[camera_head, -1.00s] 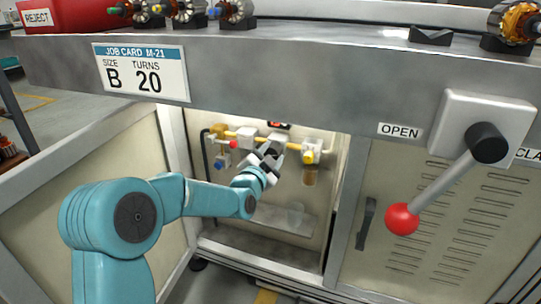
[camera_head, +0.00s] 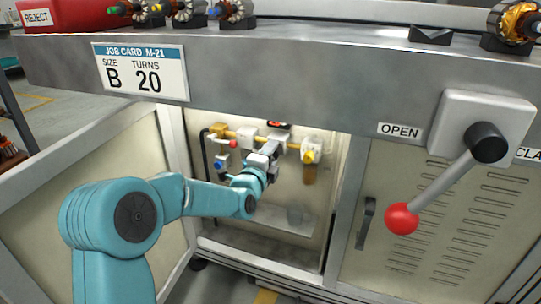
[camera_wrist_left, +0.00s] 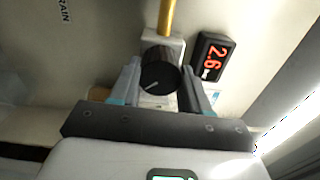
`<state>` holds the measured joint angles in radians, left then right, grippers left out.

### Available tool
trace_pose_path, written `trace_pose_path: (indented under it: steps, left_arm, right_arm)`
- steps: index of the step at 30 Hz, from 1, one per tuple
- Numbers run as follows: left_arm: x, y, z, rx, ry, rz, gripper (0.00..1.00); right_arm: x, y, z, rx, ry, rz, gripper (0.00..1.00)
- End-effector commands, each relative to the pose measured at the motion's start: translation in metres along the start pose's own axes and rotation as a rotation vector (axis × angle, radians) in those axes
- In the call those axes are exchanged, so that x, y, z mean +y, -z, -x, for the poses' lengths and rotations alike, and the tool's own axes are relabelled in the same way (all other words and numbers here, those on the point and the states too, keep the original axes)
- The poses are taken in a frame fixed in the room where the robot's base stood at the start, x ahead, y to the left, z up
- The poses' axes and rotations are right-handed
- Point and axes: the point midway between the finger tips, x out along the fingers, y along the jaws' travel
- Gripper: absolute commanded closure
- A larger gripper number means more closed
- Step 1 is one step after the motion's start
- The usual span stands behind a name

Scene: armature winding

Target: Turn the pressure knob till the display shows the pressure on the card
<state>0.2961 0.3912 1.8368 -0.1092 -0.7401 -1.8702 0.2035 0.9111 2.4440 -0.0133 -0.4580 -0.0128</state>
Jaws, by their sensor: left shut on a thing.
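The black pressure knob (camera_wrist_left: 160,70) with a white pointer line sits on a pale regulator block under a yellow pipe. My left gripper (camera_wrist_left: 162,84) has one finger on each side of the knob and is shut on it. The red-digit display (camera_wrist_left: 214,57) right of the knob reads 2.6; the small text beside it is unclear. In the head view the display (camera_head: 278,124) is cut off by the bench edge. The job card (camera_head: 141,71) reads M-21, size B, turns 20; no pressure figure shows on it. My right gripper is not in view.
My left arm reaches into the open cabinet bay. Yellow piping, a blue knob (camera_head: 218,165), a red knob (camera_head: 233,144) and a yellow-topped filter (camera_head: 309,157) are close by. A red-balled lever (camera_head: 402,218) stands at right by the OPEN label.

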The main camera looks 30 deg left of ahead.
Motion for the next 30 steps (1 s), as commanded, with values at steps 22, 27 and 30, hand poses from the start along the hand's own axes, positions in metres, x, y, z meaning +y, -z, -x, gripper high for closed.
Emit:
trace_pose_path:
  steps: [22, 27, 30]
  left_arm:
    - [-0.0016, -0.0001, -0.0004, -0.001, 0.004, -0.146, 0.84]
    - [-0.0016, -0.0001, -0.0004, -0.001, 0.004, -0.145, 0.41]
    - [-0.0012, -0.0001, -0.0003, 0.000, 0.003, -0.144, 0.28]
  right_arm:
    - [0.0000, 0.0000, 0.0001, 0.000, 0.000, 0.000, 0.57]
    - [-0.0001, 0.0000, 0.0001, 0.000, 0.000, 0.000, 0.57]
    - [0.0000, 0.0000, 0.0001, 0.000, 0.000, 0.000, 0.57]
